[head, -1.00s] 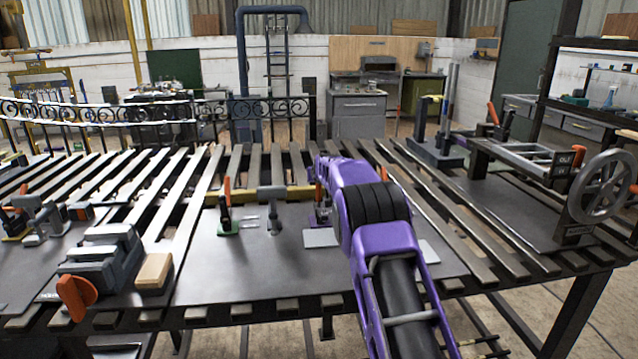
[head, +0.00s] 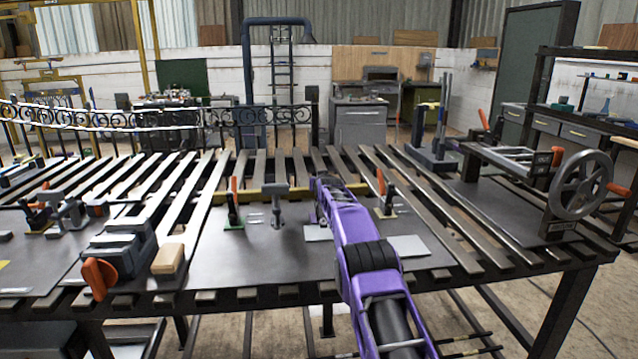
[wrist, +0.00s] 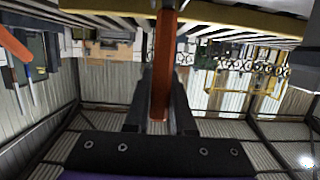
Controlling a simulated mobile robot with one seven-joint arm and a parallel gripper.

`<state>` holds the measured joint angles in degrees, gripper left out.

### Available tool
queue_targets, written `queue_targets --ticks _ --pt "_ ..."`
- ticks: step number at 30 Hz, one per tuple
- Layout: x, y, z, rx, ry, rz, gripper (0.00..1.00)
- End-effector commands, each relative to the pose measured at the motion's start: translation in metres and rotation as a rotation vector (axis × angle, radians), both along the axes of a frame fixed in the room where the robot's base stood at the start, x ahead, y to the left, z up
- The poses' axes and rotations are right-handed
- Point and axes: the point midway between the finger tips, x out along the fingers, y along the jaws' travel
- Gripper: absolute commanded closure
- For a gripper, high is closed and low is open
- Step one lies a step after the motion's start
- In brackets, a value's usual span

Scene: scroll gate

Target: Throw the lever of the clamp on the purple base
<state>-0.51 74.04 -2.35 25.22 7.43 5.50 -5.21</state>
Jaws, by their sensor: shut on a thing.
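In the wrist view my gripper (wrist: 160,98) has its two dark fingers on either side of an orange-brown lever (wrist: 163,50) and is shut on it. A little purple (wrist: 170,4) shows at the lever's far end, at the top edge. In the head view my purple arm reaches forward over the grey plate (head: 255,268) and hides the clamp on the purple base and my fingertips. How far the lever is tilted cannot be told.
A clamp with an orange lever on a green base (head: 234,208) stands left of my arm, with a grey post (head: 277,200) between. Another orange-levered clamp (head: 384,196) stands close on the right. A vise (head: 122,250) is at left, a handwheel (head: 580,187) at right.

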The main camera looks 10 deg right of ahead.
Motion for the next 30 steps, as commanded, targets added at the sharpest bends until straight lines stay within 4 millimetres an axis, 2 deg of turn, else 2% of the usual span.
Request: queue_targets --ticks 15,16,21,30 --pt "0.0013 -0.0003 -0.0013 0.0 -0.007 0.0 1.0" --pt "0.0013 -0.0003 -0.0013 0.0 -0.007 0.0 0.76" --pt "0.0013 -0.0003 -0.001 0.0 -0.007 0.0 0.47" --pt "0.0012 -0.0003 -0.0002 0.0 -0.009 0.0 0.47"
